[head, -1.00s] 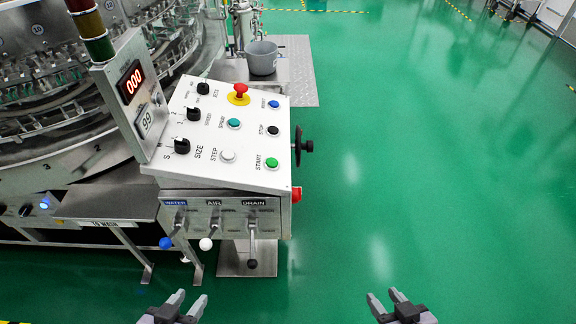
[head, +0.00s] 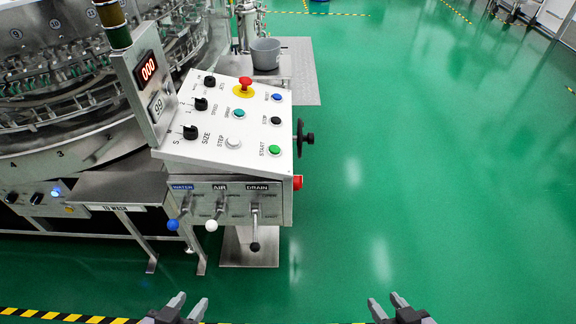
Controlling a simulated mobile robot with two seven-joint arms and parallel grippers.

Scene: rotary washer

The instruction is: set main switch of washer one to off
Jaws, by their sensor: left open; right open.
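The washer's sloped white control panel (head: 215,130) stands left of centre, with black knobs, an emergency button and coloured push buttons. A red knob (head: 298,183) sticks out of its right side. Another small control face (head: 45,198) at the far left has black knobs and a lit blue light. No label I can read names the main switch, so I cannot tell which control it is. My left gripper (head: 190,303) and my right gripper (head: 384,303) are open and empty at the bottom edge, well apart from the panel.
Water, air and drain valve levers (head: 255,230) hang below the panel. A metal shelf (head: 110,188) juts out to its left. A black handwheel (head: 301,139) sticks out on the right. A grey bucket (head: 265,53) stands behind. The green floor (head: 430,160) on the right is clear.

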